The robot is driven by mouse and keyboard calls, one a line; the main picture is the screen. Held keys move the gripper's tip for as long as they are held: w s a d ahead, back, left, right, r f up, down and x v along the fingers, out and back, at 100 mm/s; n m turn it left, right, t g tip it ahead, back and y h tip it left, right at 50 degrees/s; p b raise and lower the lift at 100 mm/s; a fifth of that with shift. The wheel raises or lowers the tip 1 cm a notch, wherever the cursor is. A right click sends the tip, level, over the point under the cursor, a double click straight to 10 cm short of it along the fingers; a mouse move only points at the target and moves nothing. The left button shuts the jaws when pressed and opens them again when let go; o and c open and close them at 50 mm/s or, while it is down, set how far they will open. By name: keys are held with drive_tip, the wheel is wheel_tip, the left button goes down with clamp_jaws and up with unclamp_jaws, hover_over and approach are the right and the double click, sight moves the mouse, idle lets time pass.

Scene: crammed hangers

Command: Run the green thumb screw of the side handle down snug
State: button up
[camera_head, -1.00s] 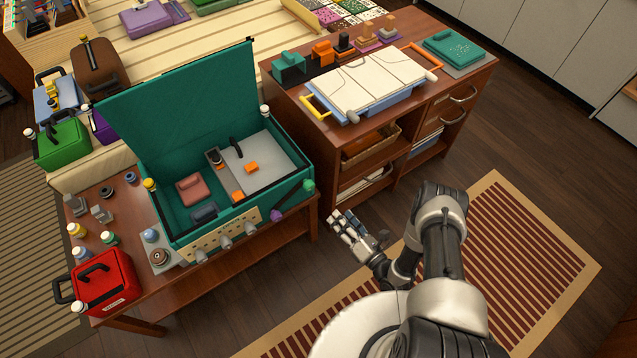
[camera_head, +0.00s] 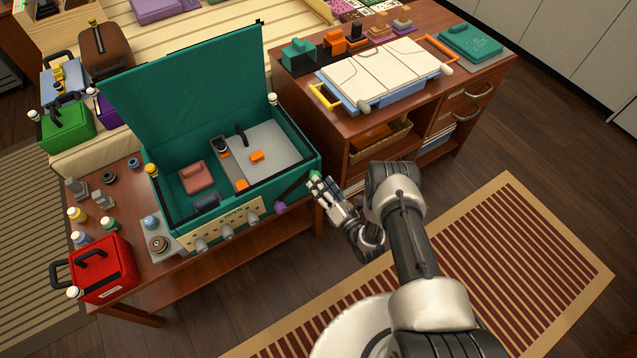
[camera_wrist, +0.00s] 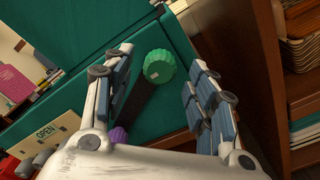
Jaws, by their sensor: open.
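The green thumb screw (camera_wrist: 159,66) is a ribbed knob at the upper end of the dark side handle (camera_wrist: 145,103) on the teal case (camera_head: 215,185). In the wrist view the screw lies between the spread fingers of my gripper (camera_wrist: 163,88), touching neither. The purple thumb screw (camera_wrist: 117,136) is at the handle's lower end, partly hidden by my gripper. In the head view my gripper (camera_head: 316,186) is open at the case's front right corner, with its fingertips close to the green screw (camera_head: 314,175), which they partly cover.
The case's teal lid (camera_head: 190,95) stands open. A red case (camera_head: 103,268) and small parts sit left on the same table. A wooden cabinet (camera_head: 300,110) with shelves stands close to the right of my gripper.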

drive_tip(key=shift+x, duration=1.25)
drive_tip(key=shift+c, duration=0.3)
drive_tip(key=c, duration=1)
drive_tip(key=shift+m, duration=0.4)
